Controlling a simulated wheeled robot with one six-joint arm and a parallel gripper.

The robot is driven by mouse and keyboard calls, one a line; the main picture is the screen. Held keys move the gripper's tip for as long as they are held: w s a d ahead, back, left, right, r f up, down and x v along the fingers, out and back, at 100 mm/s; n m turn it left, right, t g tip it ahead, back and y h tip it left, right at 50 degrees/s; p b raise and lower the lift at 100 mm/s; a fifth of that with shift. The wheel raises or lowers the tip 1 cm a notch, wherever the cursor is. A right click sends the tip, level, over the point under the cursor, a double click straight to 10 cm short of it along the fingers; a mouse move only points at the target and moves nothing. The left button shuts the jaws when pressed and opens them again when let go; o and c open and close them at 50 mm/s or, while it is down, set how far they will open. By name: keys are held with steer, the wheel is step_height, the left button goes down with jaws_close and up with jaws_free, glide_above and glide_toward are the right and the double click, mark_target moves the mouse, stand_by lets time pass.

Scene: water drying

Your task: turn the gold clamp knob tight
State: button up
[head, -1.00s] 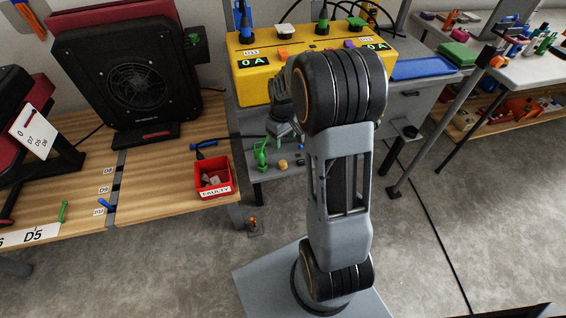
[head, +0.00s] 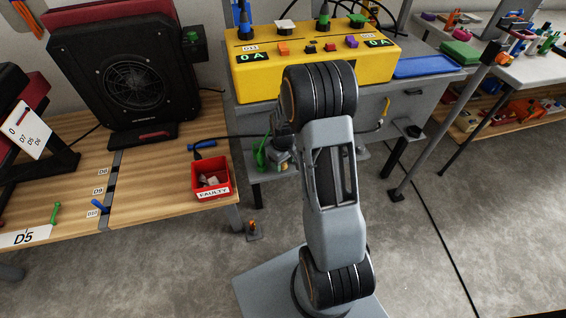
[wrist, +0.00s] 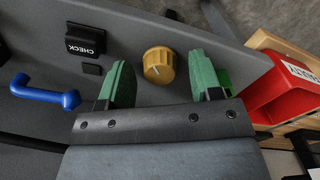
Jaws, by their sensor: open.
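The gold clamp knob (wrist: 158,65) is round with a ribbed edge and a dark mark on its face. It sits on a grey panel (wrist: 190,28) in the wrist view. My gripper (wrist: 161,72) is open, with one green finger on each side of the knob and visible gaps on both sides. I cannot tell how deep the fingers reach around it. In the head view my gripper (head: 276,160) is low in front of the grey bench, and the knob is hidden behind my arm.
A black CHECK switch (wrist: 85,40) and a blue handle (wrist: 44,93) are left of the knob in the wrist view. A red FAULTY bin (wrist: 285,92) is at the right. A green part (wrist: 225,80) is close behind the right finger.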

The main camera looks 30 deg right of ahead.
steer(key=c, duration=0.9)
steer(key=shift+c, duration=0.2)
steer(key=shift+m, duration=0.4)
steer(key=m+p, duration=0.1)
steer(key=m, duration=0.2)
steer(key=m+p, duration=0.1)
steer(key=m, duration=0.2)
steer(key=shift+m, duration=0.3)
steer(key=m+p, duration=0.1)
steer(key=m, duration=0.5)
steer(key=shift+m, duration=0.4)
